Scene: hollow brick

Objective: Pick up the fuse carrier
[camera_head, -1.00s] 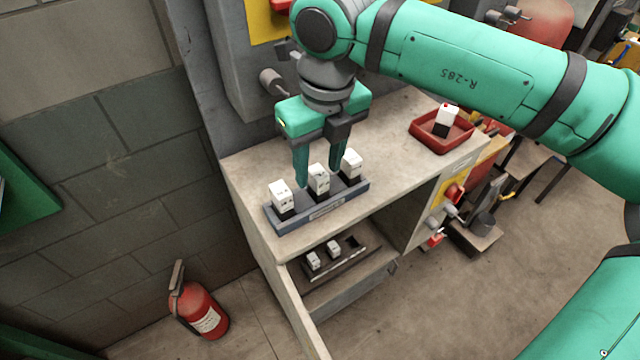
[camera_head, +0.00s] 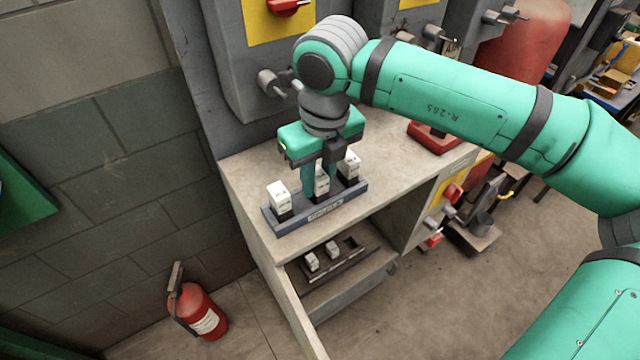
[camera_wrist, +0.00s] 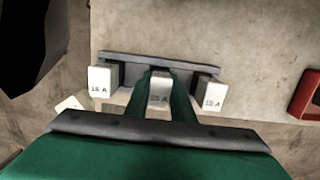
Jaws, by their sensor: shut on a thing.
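Three white-topped fuse carriers with black bases stand in a row in a grey rack (camera_head: 330,208) on the bench top. My gripper (camera_head: 320,187) reaches down from above and is shut on the middle fuse carrier (camera_head: 322,184). In the wrist view the middle carrier (camera_wrist: 161,88) sits between my two green fingers. The left carrier (camera_head: 279,193) and the right carrier (camera_head: 349,165) stand apart on either side; both also show in the wrist view, left (camera_wrist: 101,80) and right (camera_wrist: 211,94). The middle carrier appears upright in the rack, its base partly hidden by my fingers.
A red tray (camera_head: 436,138) stands at the bench's right, partly behind my arm. A lower shelf holds a dark rack (camera_head: 340,262) with small white carriers. A wall panel with a knob (camera_head: 272,82) is close behind my gripper. A fire extinguisher (camera_head: 199,311) stands on the floor.

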